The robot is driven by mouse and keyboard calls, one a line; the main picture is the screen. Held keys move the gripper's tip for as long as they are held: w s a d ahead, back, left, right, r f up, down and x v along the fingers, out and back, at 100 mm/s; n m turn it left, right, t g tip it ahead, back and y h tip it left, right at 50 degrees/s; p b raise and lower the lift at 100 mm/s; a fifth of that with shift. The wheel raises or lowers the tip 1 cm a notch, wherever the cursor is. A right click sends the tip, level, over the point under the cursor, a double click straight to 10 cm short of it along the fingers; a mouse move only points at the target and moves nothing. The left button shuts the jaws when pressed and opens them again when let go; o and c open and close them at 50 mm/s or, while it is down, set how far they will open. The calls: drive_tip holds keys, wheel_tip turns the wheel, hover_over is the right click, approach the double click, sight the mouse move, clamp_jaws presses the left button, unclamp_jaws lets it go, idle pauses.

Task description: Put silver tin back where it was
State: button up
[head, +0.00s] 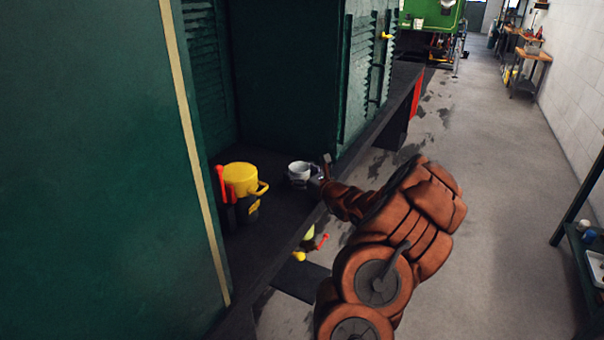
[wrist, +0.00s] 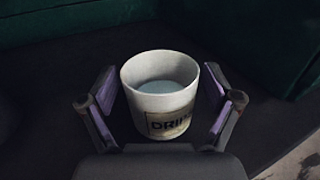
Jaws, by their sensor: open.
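The silver tin (head: 298,171) is a pale grey, open-topped can standing upright on the dark ledge of the green machine. In the wrist view the tin (wrist: 160,98) has a label with letters starting "DRI" and a pale inside. My gripper (wrist: 163,112) is open, with one finger on each side of the tin; dark gaps show between the fingers and its wall. In the head view my gripper (head: 312,178) is at the tin's right side, partly hidden by the arm.
A yellow can (head: 240,180) with a red object (head: 222,184) stands left of the tin on the ledge (head: 275,215). Green walls (head: 290,75) close in behind. The grey floor at right is mostly clear.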

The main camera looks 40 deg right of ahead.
drive_tip(key=shift+r, duration=0.15)
drive_tip(key=s+a+b, duration=0.1)
drive_tip(key=s+b, duration=0.1)
drive_tip(key=s, duration=1)
drive_tip(key=shift+a, duration=0.1)
